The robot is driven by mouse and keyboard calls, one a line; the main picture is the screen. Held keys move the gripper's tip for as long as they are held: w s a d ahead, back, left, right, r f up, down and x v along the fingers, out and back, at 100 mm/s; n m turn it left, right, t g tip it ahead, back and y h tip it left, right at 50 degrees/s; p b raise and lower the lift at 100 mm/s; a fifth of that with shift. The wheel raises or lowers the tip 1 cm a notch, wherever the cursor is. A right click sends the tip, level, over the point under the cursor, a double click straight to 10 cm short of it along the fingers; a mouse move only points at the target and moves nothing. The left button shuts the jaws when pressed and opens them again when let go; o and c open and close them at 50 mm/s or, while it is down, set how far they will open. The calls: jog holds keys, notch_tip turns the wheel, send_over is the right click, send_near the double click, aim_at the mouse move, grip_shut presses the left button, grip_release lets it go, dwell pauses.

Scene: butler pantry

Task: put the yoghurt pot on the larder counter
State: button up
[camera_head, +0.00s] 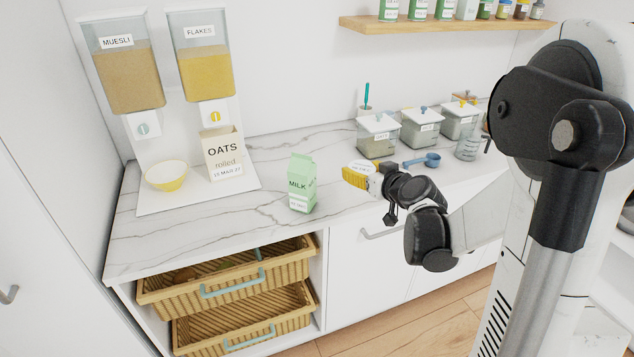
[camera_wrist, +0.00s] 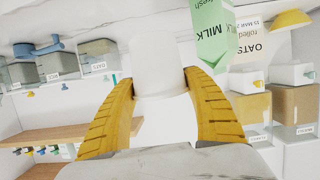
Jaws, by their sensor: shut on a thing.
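The white yoghurt pot (camera_head: 362,166) shows in the head view as a pale round top with small print, mostly hidden behind my yellow fingers. It also shows in the wrist view as a plain white cylinder (camera_wrist: 160,68) between the two fingers. My gripper (camera_head: 356,179) is shut on it, and the fingers (camera_wrist: 160,92) press on its sides. The pot appears over the front part of the marble larder counter (camera_head: 255,222), to the right of the milk carton. I cannot tell whether its base touches the counter.
The green milk carton (camera_head: 302,183) stands close left of my gripper. Further left are an oats packet (camera_head: 222,153) and a yellow bowl (camera_head: 166,176). A blue scoop (camera_head: 422,160) and lidded canisters (camera_head: 378,137) stand behind and right. Wicker baskets (camera_head: 230,287) sit below the counter.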

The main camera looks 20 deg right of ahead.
jog(key=shift+m+h, duration=0.3)
jog(key=d, duration=0.1)
jog(key=w+d, duration=0.1)
jog(key=d+f, duration=0.1)
jog(key=shift+w+d+f+b, duration=0.1)
jog(key=shift+w+d+b, duration=0.15)
jog(key=shift+w+b, duration=0.15)
jog(key=shift+w+d+f+b, duration=0.25)
jog(key=shift+w+f+b, duration=0.7)
jog(key=shift+w+f, duration=0.75)
jog(key=shift+w+d+f+b, duration=0.3)
jog(key=shift+w+f+b, duration=0.7)
jog(key=shift+w+f, duration=0.7)
jog(key=shift+w+d+f+b, duration=0.25)
jog(key=shift+w+f+b, duration=0.7)
jog(key=shift+w+f, duration=0.75)
jog(key=shift+f, duration=0.15)
jog(key=o, duration=1.3)
